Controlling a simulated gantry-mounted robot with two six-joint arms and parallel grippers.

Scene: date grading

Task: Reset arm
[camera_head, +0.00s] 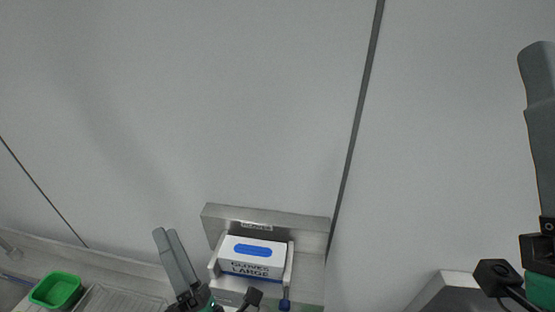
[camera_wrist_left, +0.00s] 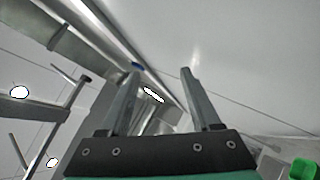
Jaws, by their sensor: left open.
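My left gripper (camera_head: 166,232) points up at the bottom of the head view, left of the glove box. In the left wrist view its two grey fingers (camera_wrist_left: 160,72) stand well apart with nothing held between them. My right gripper (camera_head: 535,46) stands upright at the right edge of the head view, in front of the white wall. Its fingers overlap from this angle, so their gap cannot be told. No object shows at its tip.
A white glove box (camera_head: 255,268) with a blue opening sits in a metal holder (camera_head: 265,220) on the wall. A green bin (camera_head: 57,290) stands at lower left beside a ribbed metal tray (camera_head: 118,301). The wall (camera_head: 200,100) above is bare.

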